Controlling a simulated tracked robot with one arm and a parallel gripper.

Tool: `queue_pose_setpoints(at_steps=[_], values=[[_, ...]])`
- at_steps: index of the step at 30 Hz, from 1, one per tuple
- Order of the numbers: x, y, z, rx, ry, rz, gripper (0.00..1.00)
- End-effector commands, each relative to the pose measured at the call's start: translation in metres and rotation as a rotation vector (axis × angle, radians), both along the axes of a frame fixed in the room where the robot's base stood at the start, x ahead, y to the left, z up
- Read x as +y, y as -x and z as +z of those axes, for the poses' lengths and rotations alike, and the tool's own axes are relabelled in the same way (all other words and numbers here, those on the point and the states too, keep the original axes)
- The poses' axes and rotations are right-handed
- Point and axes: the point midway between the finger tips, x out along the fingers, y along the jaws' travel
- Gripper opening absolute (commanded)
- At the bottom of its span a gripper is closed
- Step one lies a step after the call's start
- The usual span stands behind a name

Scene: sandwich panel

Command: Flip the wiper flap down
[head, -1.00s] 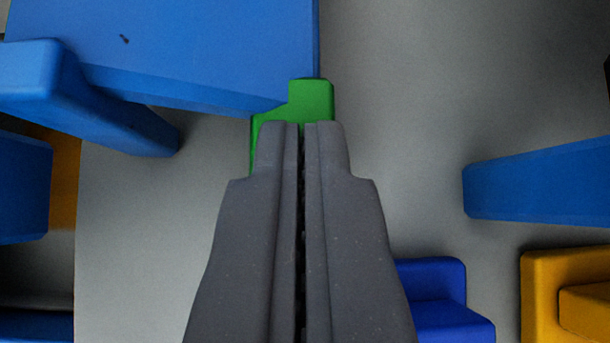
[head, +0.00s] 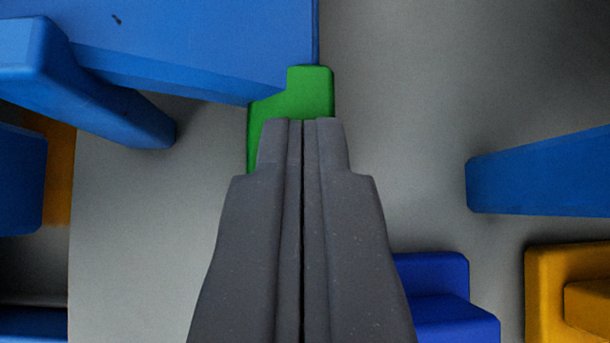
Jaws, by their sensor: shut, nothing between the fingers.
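My gripper (head: 303,122) points up the picture from the bottom centre. Its two dark grey fingers are shut together with nothing between them. A green block-like part (head: 311,90) shows just beyond the fingertips, and the fingers hide its lower part. I cannot tell whether the fingertips touch it. A large blue panel (head: 210,40) lies at the top left, its lower right corner against the green part. I cannot tell for sure which of these parts is the wiper flap.
A blue bar (head: 110,105) juts out at the left and another blue bar (head: 540,175) at the right. A dark blue stepped block (head: 440,290) and a yellow block (head: 560,280) are at the lower right. Bare grey surface (head: 420,80) lies between them.

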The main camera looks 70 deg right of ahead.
Motion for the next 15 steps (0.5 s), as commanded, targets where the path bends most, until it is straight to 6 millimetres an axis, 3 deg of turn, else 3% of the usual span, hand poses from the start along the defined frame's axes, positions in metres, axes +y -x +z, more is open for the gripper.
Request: queue_pose_setpoints(at_steps=[5,12,15], values=[[0.001,0.003,0.002,0.011,-0.006,-0.003,0.00],[0.001,0.002,0.040,0.003,-0.001,0.000,0.00],[0.005,0.012,0.050,0.002,0.000,0.000,0.00]])
